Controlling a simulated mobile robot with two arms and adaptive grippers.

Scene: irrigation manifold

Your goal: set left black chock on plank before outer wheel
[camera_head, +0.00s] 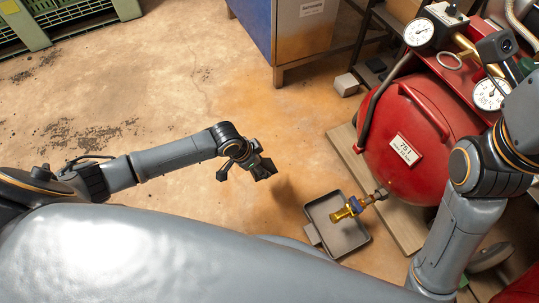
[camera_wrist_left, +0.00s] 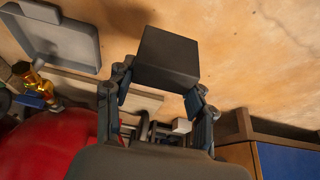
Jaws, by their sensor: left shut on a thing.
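My left gripper (camera_head: 247,160) is shut on a black chock (camera_head: 264,168), held in the air over the bare floor left of the red tank. In the left wrist view, the chock (camera_wrist_left: 168,58) is a dark block between the two fingertips (camera_wrist_left: 158,90). The pale plank (camera_head: 346,146) lies on the floor under the tank's near side, to the right of the chock and apart from it. It also shows as a strip in the left wrist view (camera_wrist_left: 146,101). The outer wheel is hard to make out and largely hidden by the tank. My right gripper is not in view.
The red tank (camera_head: 420,120) carries gauges (camera_head: 418,32) on top. A grey tray (camera_head: 346,237) sits beneath a brass valve (camera_head: 343,213). A light grey block (camera_head: 346,84) lies by the plank's far end. A cabinet (camera_head: 303,30) stands behind.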

